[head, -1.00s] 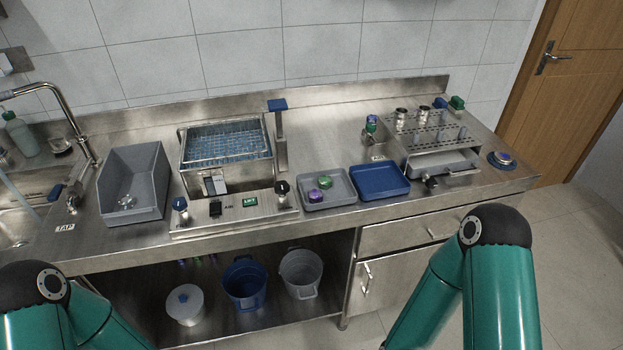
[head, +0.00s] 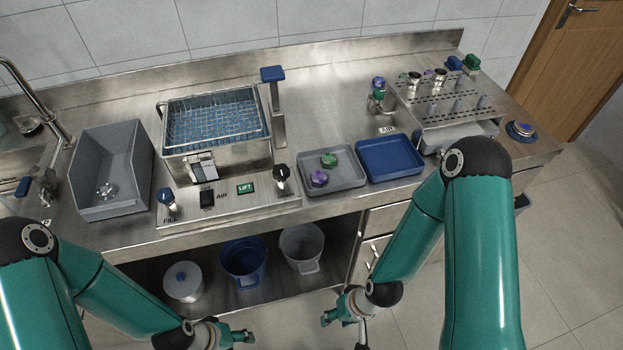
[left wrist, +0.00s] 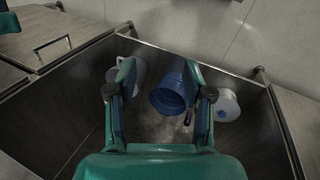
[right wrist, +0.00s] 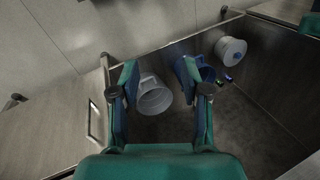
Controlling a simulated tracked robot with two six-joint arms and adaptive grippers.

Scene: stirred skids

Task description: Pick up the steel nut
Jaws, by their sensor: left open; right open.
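A small silvery piece that looks like the steel nut (head: 105,190) lies on the floor of the grey bin (head: 132,205) at the left of the bench; it is too small to make out fully. My right gripper (head: 344,323) is low in front of the bench, open and empty. My left gripper (head: 238,335) is at the bottom edge of the head view, also low in front of the bench. It shows open and empty in the left wrist view (left wrist: 160,80). Neither gripper is near the nut, and neither wrist view shows it.
A bath with a wire basket (head: 215,120) stands right of the grey bin, behind a panel with knobs (head: 228,205). A grey tray (head: 345,180) with green and purple pieces and a blue tray (head: 390,160) lie further right. Buckets (head: 242,262) stand on the shelf below.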

